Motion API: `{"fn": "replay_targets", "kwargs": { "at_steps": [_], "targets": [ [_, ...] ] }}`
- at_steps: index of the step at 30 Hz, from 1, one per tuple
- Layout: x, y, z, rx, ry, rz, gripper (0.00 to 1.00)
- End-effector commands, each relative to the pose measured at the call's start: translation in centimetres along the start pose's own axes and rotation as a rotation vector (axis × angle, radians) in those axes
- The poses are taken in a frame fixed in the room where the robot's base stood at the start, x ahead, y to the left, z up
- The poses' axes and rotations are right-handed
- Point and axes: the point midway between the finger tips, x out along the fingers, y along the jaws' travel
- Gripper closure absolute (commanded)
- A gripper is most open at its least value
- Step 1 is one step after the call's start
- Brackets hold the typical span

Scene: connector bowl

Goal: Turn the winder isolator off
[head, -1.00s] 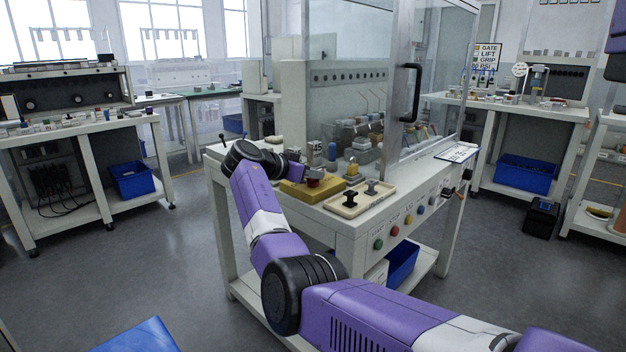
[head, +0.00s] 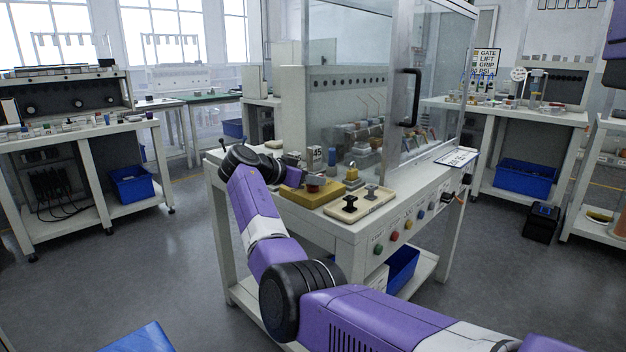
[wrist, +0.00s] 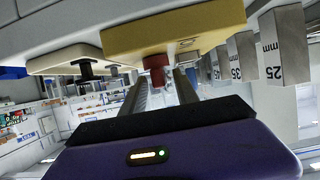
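A yellow block with a red knob (head: 313,187) on top sits at the front left of the white workbench; no label naming it the winder isolator is readable. In the wrist view, which is upside down, the yellow block (wrist: 180,35) hangs from the top with the red knob (wrist: 155,66) below it. My gripper (wrist: 160,79) is open, its two dark fingers apart and pointing at the red knob, which shows in line with the gap between them. I cannot tell whether the fingers touch it. In the head view my gripper (head: 303,178) is close beside the block, partly hidden.
A beige tray (head: 375,205) with two black-based pieces lies right of the block. Grey marked blocks (wrist: 275,50) stand close by. A glass guard with a black handle (head: 409,97) rises behind. Coloured buttons (head: 394,236) line the bench front.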

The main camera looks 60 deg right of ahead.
Motion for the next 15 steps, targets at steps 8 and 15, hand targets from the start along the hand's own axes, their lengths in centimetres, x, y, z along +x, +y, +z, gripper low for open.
{"fn": "replay_targets", "kwargs": {
  "at_steps": [8, 15],
  "targets": [
    [-4.6, -0.1, -0.1, 0.000, 0.001, -0.003, 0.64],
    [-6.9, 0.0, 0.0, 0.000, -0.001, -0.001, 0.64]
  ]
}}
